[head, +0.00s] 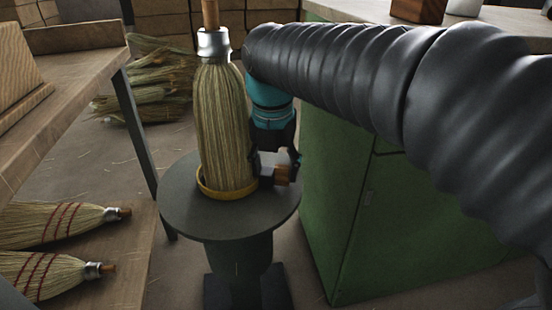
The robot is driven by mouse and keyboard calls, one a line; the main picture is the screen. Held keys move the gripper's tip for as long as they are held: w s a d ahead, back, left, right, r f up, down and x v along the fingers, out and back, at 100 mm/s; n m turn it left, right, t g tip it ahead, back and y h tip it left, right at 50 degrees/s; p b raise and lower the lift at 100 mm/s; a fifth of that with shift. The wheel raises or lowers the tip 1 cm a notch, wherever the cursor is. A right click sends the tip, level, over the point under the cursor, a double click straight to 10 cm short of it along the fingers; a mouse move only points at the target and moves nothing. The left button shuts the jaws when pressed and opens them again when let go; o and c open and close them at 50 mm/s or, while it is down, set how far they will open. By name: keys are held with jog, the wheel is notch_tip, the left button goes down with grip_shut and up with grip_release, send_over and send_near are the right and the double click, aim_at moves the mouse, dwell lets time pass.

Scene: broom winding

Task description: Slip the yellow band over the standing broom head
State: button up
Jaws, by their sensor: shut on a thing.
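The broom head (224,120) stands upright on a dark round pedestal (268,214), with its metal collar and wooden handle stub at the top. The yellow band (228,193) is around the bottom of the bristles, low and close to the pedestal top. Its far side is hidden behind the bristles. My gripper (273,168) is at the right side of the broom head, pointing down, and is shut at the band's right edge. A small brown block (286,174) shows at the fingers. The exact finger contact is too small and dark to see clearly.
A green cabinet (345,200) stands close at the right behind my arm. A wooden bench (140,240) at the left holds two finished brooms (55,222). Straw bundles (150,80) lie on the floor behind. Bare pedestal top shows at the front.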

jog(key=o, duration=1.3)
jog(key=shift+o, duration=0.2)
jog(key=shift+r, duration=0.1)
notch_tip(320, 180, up, 12)
jog(key=s, duration=0.1)
jog(key=s+d+f+m+t+p, duration=0.1)
jog(key=s+d+f+m+p, duration=0.2)
jog(key=d+m, duration=0.3)
jog(key=s+d+f+m+t+p, duration=0.1)
jog(key=s+d+f+m+p, duration=0.2)
jog(key=m, duration=1.3)
jog(key=s+d+f+m+t+p, duration=0.2)
jog(key=s+d+m, duration=0.4)
jog(key=d+m, duration=0.3)
jog(key=f+m+p, duration=0.1)
jog(key=m+p, duration=0.1)
jog(key=m, duration=0.1)
jog(key=shift+s, duration=0.4)
